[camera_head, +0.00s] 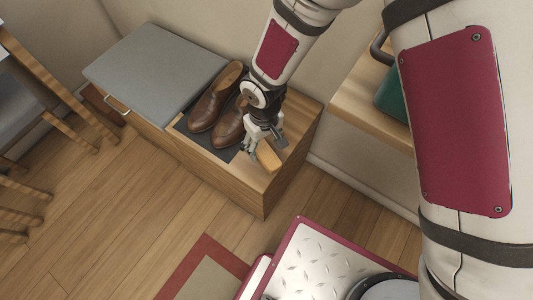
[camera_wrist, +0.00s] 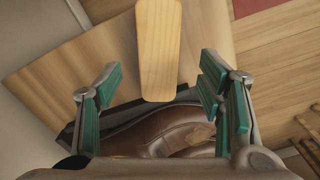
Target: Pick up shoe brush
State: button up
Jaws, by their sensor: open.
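The shoe brush (camera_head: 268,156) has a light wooden back and lies on the right part of the wooden bench top, beside the brown shoes. In the wrist view the brush (camera_wrist: 158,50) lies lengthwise at the upper middle, ahead of the fingers. My gripper (camera_head: 256,142) is just above the bench beside the brush. In the wrist view my gripper (camera_wrist: 160,92) is open, with green finger pads to the left and right of the brush's near end. The fingers appear apart from the brush. Bristles are hidden beneath the wooden back.
Brown leather shoes (camera_head: 212,100) stand on a dark mat left of the brush; one also shows below the fingers (camera_wrist: 160,135). A grey cushion (camera_head: 150,70) covers the bench's left part. A wooden shelf (camera_head: 362,105) is at right. The bench's front edge is clear.

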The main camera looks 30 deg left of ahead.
aim_at(265, 152)
jog(key=shift+d+f+b, duration=0.1)
jog(key=shift+f+b, duration=0.95)
jog(key=shift+f, duration=2.1)
jog(key=c, duration=1.4)
jog(key=shift+o, duration=0.2)
jog(key=shift+r, duration=0.1)
jog(key=shift+r+p, duration=0.55)
jog(key=shift+r, duration=0.2)
notch_tip(265, 152, up, 2)
jog(key=shift+p, duration=0.6)
jog(key=s+d+b, duration=0.2)
jog(key=s+d, duration=0.2)
jog(key=s, duration=0.3)
jog(key=s+d+r+b, duration=0.1)
jog(key=s+d+b, duration=0.1)
jog(key=s+d, duration=0.2)
jog(key=s, duration=0.2)
jog(key=shift+s+r, duration=0.2)
jog(key=shift+s, duration=0.15)
